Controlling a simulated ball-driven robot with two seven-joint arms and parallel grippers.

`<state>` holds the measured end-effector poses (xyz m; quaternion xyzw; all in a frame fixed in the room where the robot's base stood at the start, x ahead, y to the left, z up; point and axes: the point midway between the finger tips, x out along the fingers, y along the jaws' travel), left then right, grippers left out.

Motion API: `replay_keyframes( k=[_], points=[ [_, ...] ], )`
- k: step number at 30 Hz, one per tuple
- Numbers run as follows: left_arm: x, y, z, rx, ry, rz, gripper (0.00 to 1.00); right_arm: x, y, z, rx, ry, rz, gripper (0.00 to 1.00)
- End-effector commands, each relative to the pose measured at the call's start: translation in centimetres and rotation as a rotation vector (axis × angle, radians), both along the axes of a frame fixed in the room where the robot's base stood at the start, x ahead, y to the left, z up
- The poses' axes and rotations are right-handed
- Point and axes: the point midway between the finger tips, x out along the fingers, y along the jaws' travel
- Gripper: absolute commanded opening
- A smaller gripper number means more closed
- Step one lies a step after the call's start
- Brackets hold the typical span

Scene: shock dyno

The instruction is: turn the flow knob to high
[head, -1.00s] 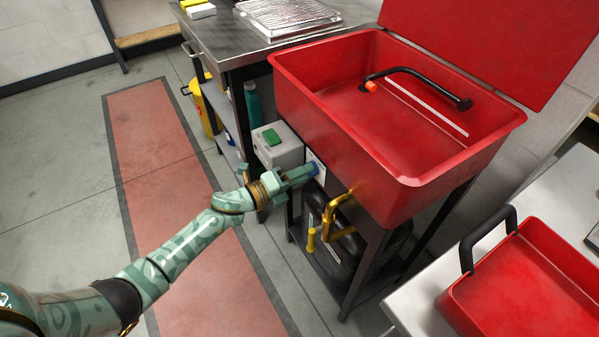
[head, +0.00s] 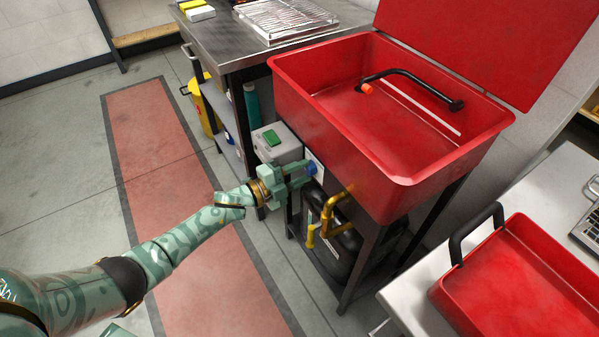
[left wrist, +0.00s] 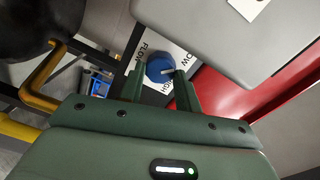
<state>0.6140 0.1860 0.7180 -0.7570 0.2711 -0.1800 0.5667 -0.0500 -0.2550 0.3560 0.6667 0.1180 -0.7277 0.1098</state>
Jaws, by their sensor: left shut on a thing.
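The blue flow knob (head: 311,169) sits on a white label plate (head: 317,160) under the front of the red basin (head: 340,135). In the left wrist view the knob (left wrist: 159,68) has a white mark on its right side. The word FLOW reads on the label (left wrist: 184,60), and part of another word, ending in GH, shows beside a finger. My left gripper (head: 304,174) is shut on the knob, with one finger on each side of it; the fingers (left wrist: 160,80) cover part of the label. My right gripper is not in view.
A grey box with a green top (head: 277,142) is close beside the gripper. A yellow bent pipe (head: 331,213) and a dark tank (head: 343,252) are just below right. A red tray (head: 520,280) lies on the right-hand table. The floor at left is clear.

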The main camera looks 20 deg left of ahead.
Motion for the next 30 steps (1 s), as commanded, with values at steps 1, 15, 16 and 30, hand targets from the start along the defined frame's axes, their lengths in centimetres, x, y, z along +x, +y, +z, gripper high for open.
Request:
replay_keyframes(
  k=[1, 15, 16, 30],
  points=[
    [0.0, 0.2, -0.1, 0.0, 0.004, 0.003, 0.1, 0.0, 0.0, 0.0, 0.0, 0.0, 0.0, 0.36],
    [0.0, 0.2, -0.1, -0.004, 0.007, 0.004, 0.47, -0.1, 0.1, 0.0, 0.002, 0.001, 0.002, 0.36],
    [0.0, 0.2, -0.1, -0.004, 0.007, 0.004, 0.55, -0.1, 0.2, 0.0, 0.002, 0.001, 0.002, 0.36],
    [-1.6, 1.4, 0.2, -0.003, 0.006, 0.002, 0.55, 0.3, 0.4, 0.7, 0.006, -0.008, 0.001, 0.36]
  ],
)
